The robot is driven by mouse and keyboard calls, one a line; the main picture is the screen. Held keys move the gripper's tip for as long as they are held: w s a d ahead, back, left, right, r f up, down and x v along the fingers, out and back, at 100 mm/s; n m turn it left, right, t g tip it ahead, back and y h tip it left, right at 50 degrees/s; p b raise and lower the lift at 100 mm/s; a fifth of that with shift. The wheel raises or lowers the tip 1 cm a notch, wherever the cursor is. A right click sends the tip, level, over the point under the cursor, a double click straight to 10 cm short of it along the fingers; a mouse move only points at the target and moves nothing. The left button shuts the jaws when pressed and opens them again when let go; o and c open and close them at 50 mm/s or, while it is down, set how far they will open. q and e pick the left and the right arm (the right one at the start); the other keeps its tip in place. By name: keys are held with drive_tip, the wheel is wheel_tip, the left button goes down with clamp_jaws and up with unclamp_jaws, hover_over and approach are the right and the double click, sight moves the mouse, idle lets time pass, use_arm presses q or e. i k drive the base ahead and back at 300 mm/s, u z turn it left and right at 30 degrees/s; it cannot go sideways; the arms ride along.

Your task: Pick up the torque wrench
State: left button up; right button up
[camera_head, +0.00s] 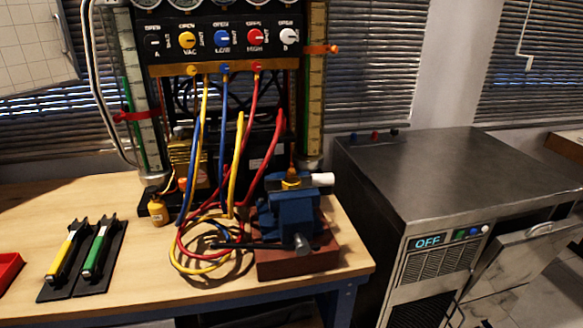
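Two tools lie side by side on black holders at the left of the wooden workbench: a yellow-handled tool (62,254) and a green-handled tool (96,250). Both have black heads at their far ends and look like wrenches. I cannot tell which of them is the torque wrench. Neither of my grippers is in view, and nothing touches either tool.
A blue vise (291,212) sits on a brown block at the bench's right, with coiled hoses beside it. A gauge manifold (222,38) stands behind. A red tray (8,268) is at the left edge. A metal machine (440,190) stands right of the bench.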

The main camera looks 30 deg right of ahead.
sight(53, 272)
drive_tip(key=z, duration=0.1)
drive_tip(key=k, duration=0.45)
drive_tip(key=u, duration=1.7)
drive_tip(key=i, duration=1.2)
drive_tip(key=z, duration=2.4)
